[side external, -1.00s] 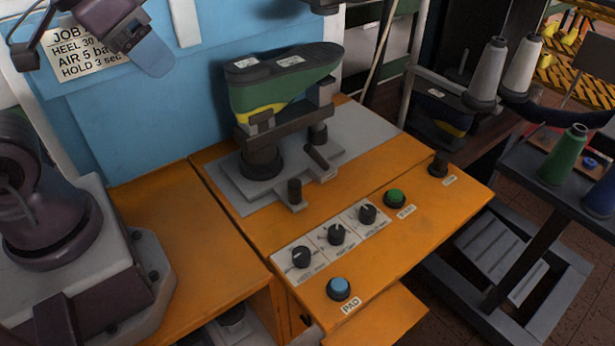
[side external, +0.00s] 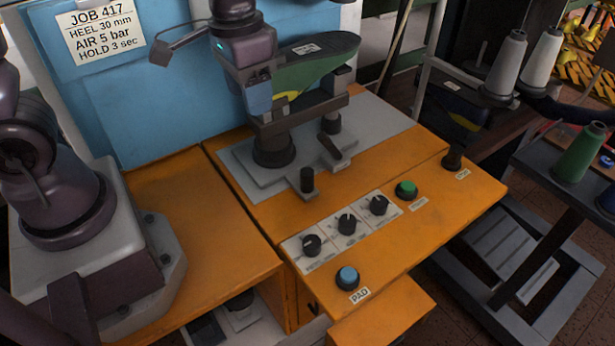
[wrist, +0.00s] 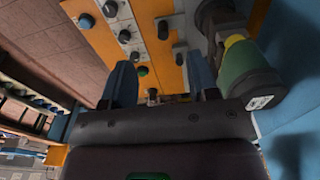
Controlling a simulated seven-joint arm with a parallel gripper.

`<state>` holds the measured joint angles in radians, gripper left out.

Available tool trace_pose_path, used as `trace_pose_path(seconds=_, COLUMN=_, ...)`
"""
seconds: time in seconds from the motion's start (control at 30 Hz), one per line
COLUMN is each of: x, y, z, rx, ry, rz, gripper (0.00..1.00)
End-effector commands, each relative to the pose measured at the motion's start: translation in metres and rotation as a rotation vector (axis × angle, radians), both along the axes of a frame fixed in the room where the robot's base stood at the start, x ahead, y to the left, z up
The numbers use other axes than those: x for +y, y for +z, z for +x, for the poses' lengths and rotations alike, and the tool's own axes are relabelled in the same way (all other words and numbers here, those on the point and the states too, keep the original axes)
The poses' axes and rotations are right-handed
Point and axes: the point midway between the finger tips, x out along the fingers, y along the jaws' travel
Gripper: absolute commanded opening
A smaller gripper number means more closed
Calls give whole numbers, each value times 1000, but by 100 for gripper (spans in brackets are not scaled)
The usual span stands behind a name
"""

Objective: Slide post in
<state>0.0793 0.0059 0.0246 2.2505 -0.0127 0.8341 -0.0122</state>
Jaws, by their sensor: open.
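A green shoe last (side external: 310,68) with a yellow band sits sole-up on a dark stand above a grey plate (side external: 365,120). Two dark posts stand under it, a wide one (side external: 273,150) at left and a narrower one (side external: 331,123) at right. A short dark upright peg (side external: 307,180) stands on the plate's front tab; it shows in the wrist view (wrist: 163,29). My gripper (side external: 258,97) is beside the last's left end, partly covering it; I cannot tell if they touch. In the wrist view my fingers (wrist: 161,65) are apart and empty, with the last (wrist: 245,72) to their right.
The orange bench top (side external: 400,225) carries several black knobs (side external: 347,223), a green button (side external: 406,190), a blue button (side external: 347,277) and a corner knob (side external: 453,158). A blue panel (side external: 150,110) stands behind. A thread-cone stand (side external: 560,150) is at right.

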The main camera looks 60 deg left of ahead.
Motion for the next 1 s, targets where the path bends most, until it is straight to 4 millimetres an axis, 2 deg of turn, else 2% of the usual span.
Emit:
trace_pose_path(seconds=0.03, x=-2, y=-17, z=11, rx=41, ry=0, rz=3, gripper=54)
trace_pose_path(seconds=0.1, x=-5, y=-38, z=26, rx=78, ry=0, rz=7, gripper=54)
trace_pose_path(seconds=0.3, x=-11, y=-89, z=59, rx=127, ry=10, rz=17, gripper=54)
trace_pose_path(seconds=0.4, x=-12, y=-102, z=74, rx=116, ry=20, rz=18, gripper=54)
trace_pose_path(seconds=0.5, x=-13, y=-99, z=91, rx=61, ry=30, rz=13, gripper=54)
trace_pose_path(seconds=0.67, x=-13, y=-114, z=92, rx=53, ry=35, rz=11, gripper=54)
trace_pose_path(seconds=1.0, x=-13, y=-183, z=91, rx=57, ry=35, rz=12, gripper=54)
